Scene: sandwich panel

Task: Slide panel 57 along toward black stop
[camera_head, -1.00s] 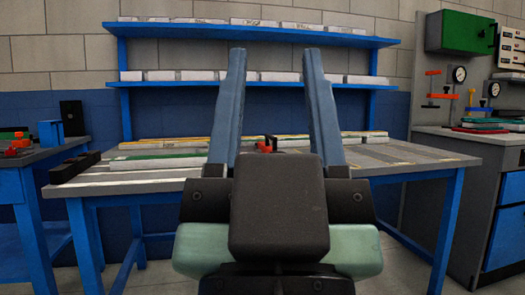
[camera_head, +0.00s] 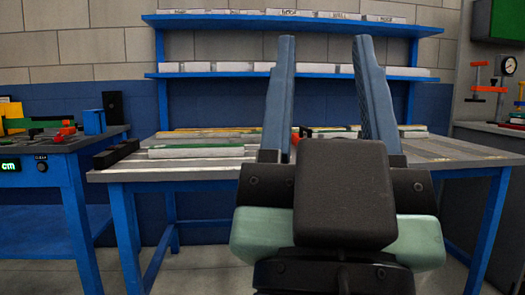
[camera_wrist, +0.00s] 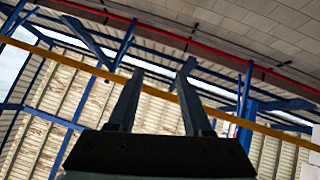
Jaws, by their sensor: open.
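A long pale panel with a green top (camera_head: 196,151) lies flat on the blue-legged table. Its number cannot be read, so I cannot tell if it is panel 57. A black block, which looks like the stop (camera_head: 116,153), sits at the table's left end, left of the panel with a small gap between them. My gripper (camera_head: 324,42) is open and empty, its fingers raised in front of the table, hiding part of it. In the wrist view my gripper (camera_wrist: 160,70) points up at the roof beams, with nothing between the fingers.
More panels (camera_head: 413,131) lie along the back of the table, with an orange-red clamp-like object (camera_head: 296,137) among them. Blue shelves (camera_head: 290,75) with white blocks stand behind. A blue bench (camera_head: 52,148) with tools is at the left. Floor shows between bench and table.

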